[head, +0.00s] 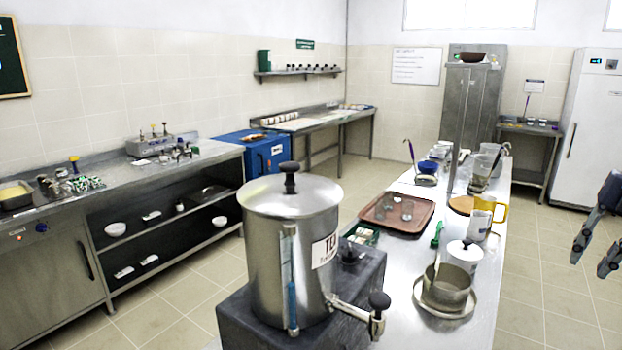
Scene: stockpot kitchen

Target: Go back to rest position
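My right gripper (594,252) shows at the right edge of the head view, over the tiled floor. Its two dark fingers are spread apart with nothing between them. It is clear of the steel table and touches nothing. My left gripper is not in the head view. A large steel stockpot urn (290,245) with a lid, black knob and side tap stands on a dark base (245,318) in the front middle.
The steel table (450,335) holds a brown tray (378,219), a yellow-handled jug (480,222), a white lidded pot (464,256) and a metal bowl on a plate (446,289). A counter (110,178) lines the left wall. Floor (545,270) right of the table is clear.

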